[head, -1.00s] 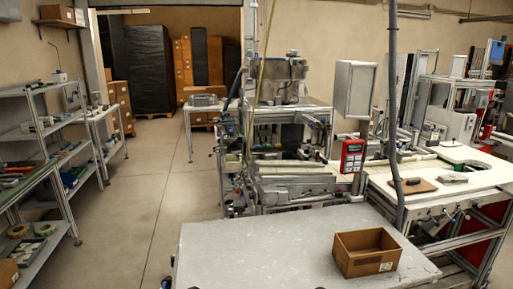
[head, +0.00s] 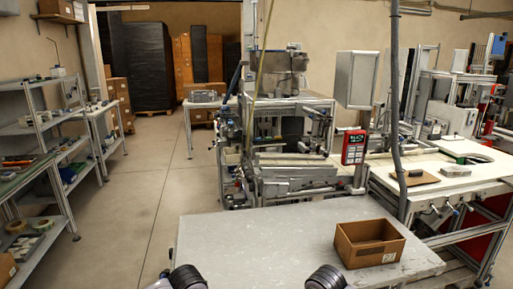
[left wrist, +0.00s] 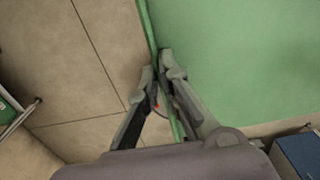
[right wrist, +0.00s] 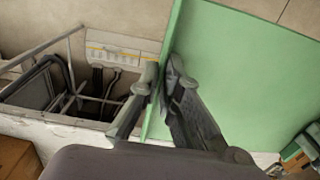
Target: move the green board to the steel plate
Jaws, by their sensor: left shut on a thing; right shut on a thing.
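The green board shows in the left wrist view (left wrist: 240,60) and in the right wrist view (right wrist: 235,75). My left gripper (left wrist: 165,80) is shut on one edge of it, and my right gripper (right wrist: 165,85) is shut on another edge. The head view does not show the board; only dark rounded parts of my arms show at its bottom edge. The steel plate (head: 270,245) is the flat grey top in front of me in the head view. The board's height relative to the plate cannot be told.
An open cardboard box (head: 368,243) stands on the right part of the plate. A machine frame (head: 290,150) stands behind it, and a white workbench (head: 450,170) is at the right. Shelves (head: 40,130) line the left wall. The plate's left and middle are bare.

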